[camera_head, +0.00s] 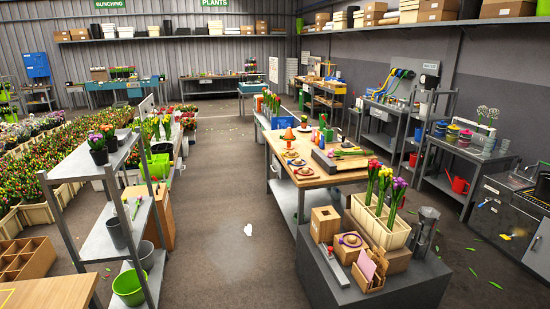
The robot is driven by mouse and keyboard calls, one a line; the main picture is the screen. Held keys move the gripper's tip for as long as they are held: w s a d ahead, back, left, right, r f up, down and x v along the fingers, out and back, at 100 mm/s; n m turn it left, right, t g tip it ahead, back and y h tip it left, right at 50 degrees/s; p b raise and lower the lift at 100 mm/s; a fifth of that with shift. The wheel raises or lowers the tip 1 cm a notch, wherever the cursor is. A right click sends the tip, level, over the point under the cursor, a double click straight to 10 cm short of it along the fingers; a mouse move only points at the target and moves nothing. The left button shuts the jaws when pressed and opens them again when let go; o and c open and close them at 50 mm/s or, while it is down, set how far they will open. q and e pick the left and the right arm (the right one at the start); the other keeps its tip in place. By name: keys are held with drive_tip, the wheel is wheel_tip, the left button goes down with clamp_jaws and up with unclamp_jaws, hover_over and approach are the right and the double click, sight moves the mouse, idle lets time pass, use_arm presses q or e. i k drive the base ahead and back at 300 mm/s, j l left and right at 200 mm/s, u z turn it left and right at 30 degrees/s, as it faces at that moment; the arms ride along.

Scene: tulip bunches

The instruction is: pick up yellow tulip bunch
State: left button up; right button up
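A yellow tulip bunch (384,180) stands upright in a pale wooden crate (378,232) at the right of centre. It is between a red tulip bunch (373,170) and a purple tulip bunch (398,186). The lower stems are hidden by the crate walls. The crate is on a dark grey stand (340,287) in the near right part of the view. Neither of my grippers shows in the head view.
Next to the crate are small wooden boxes (324,224) and a grey metal object (424,230). A wood-topped workbench (325,178) stands behind. Shelving with pots (117,232) is at left. The aisle floor (222,235) is mostly clear, with one white scrap (248,230).

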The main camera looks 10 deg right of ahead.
sight(383, 175)
drive_tip(key=i+j+z, duration=0.1)
drive_tip(key=i+z, duration=0.3)
drive_tip(key=i+j+z, duration=0.25)
drive_tip(key=i+z, duration=0.2)
drive_tip(key=i+j+z, duration=0.8)
drive_tip(key=j, duration=0.1)
